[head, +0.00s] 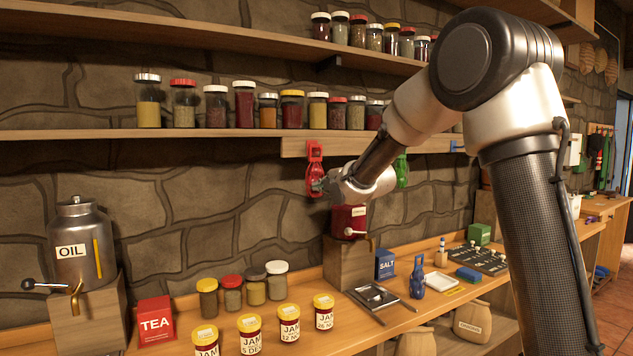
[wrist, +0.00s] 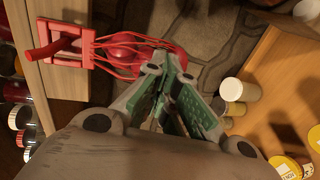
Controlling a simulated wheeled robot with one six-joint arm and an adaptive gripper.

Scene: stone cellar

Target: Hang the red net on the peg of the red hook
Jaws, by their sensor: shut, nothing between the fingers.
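The red hook (head: 315,149) is fixed to the wooden rail under the shelf. In the wrist view its red peg (wrist: 45,50) sticks out at the upper left. The red net (head: 314,176) hangs just below the hook against the wall. In the wrist view the red net (wrist: 125,48) has cords reaching to a squarish red loop that appears to be around the peg. My gripper (head: 322,186) is at the net's lower right side. In the wrist view its green-padded fingers (wrist: 160,72) are shut and empty, close to the net's bottom; whether they touch it is unclear.
A green net (head: 402,171) hangs farther right along the rail, and a blue net (head: 417,276) stands on the counter. A red jar with a tap (head: 349,221) on a wooden block is just below my gripper. Jam jars (head: 289,322) and spice jars stand on the counter.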

